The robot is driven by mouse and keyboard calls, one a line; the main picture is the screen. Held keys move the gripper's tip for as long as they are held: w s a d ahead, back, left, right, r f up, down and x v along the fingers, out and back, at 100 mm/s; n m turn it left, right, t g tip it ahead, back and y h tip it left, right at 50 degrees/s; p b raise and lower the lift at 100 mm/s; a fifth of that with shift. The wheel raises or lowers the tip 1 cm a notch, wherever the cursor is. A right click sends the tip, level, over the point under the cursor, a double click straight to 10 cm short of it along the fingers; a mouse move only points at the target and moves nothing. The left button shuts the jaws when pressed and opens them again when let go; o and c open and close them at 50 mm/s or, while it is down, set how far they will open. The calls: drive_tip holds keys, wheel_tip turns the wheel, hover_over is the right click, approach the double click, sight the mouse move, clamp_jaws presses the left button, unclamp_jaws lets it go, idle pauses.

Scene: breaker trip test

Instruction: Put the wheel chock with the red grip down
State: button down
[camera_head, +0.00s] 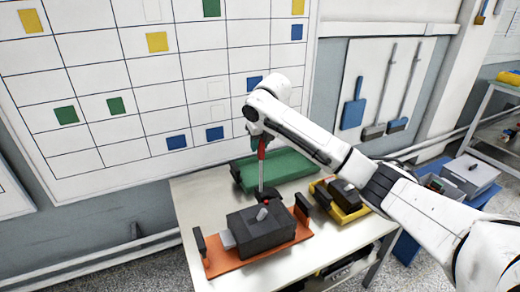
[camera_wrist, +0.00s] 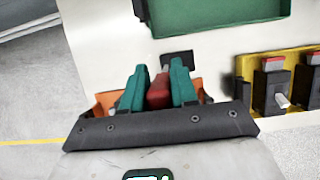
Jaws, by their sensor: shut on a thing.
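The wheel chock has a red grip (camera_head: 262,147) on a thin upright rod and a small black foot (camera_head: 265,201). My gripper (camera_head: 257,131) is shut on the red grip from above. In the wrist view the red grip (camera_wrist: 158,91) sits between the two teal fingers of my gripper (camera_wrist: 157,84). The black foot hangs or stands just behind the grey breaker on the orange base; I cannot tell if it touches the table (camera_head: 190,188).
A dark grey breaker (camera_head: 262,232) sits on an orange base (camera_head: 225,262) at the front. A green tray (camera_head: 285,167) lies at the back. A yellow tray (camera_head: 352,214) with a dark device is at the right. Bare table shows at the left and front right.

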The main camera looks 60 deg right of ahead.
drive_tip(key=shift+f, duration=1)
drive_tip(key=c, duration=0.9)
unclamp_jaws()
drive_tip(key=shift+f, duration=0.2)
drive_tip(key=v, duration=1.2)
drive_tip(key=shift+r, duration=0.15)
